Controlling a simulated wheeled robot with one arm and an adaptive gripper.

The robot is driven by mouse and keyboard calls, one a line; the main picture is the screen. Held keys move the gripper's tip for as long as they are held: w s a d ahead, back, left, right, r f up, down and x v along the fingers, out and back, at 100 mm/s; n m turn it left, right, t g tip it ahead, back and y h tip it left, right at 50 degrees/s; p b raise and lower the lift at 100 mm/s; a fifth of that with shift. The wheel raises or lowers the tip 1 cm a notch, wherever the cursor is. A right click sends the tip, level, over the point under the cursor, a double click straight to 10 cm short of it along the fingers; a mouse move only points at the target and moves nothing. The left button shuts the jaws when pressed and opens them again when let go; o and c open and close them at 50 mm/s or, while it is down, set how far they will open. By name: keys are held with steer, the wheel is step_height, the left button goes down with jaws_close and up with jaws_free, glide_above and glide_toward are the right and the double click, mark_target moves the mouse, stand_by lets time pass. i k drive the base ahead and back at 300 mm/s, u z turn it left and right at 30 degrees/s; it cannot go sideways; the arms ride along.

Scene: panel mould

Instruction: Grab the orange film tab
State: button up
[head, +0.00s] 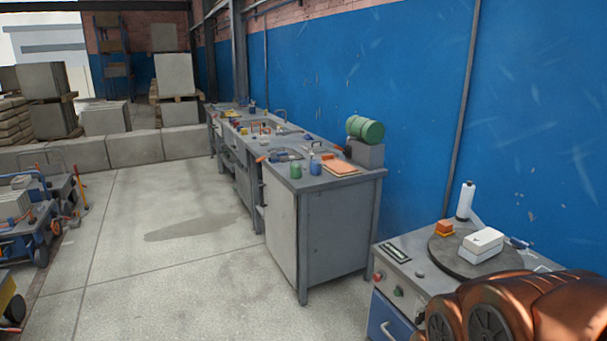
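I cannot single out an orange film tab for sure. A small orange block-like item (444,228) sits at the left of a dark round plate (447,252) on the near grey station at the right. A flat orange sheet or pad (340,167) lies on the near end of the long workbench. A white upright roll or bottle (466,201) stands behind the round plate. My gripper is out of view; only copper-coloured links of my arm show at the bottom right.
A white box (482,242) lies on the round plate. The grey workbench (335,225) runs along the blue wall, with a green drum (365,130) and cups on top. Carts (35,225) stand left. The concrete floor (170,270) between is clear.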

mark_target(445, 226)
steer(key=k, duration=0.5)
steer(key=z, duration=0.5)
steer(key=i, duration=1.3)
steer(key=u, duration=0.7)
steer(key=i, duration=0.55)
steer(key=u, duration=0.4)
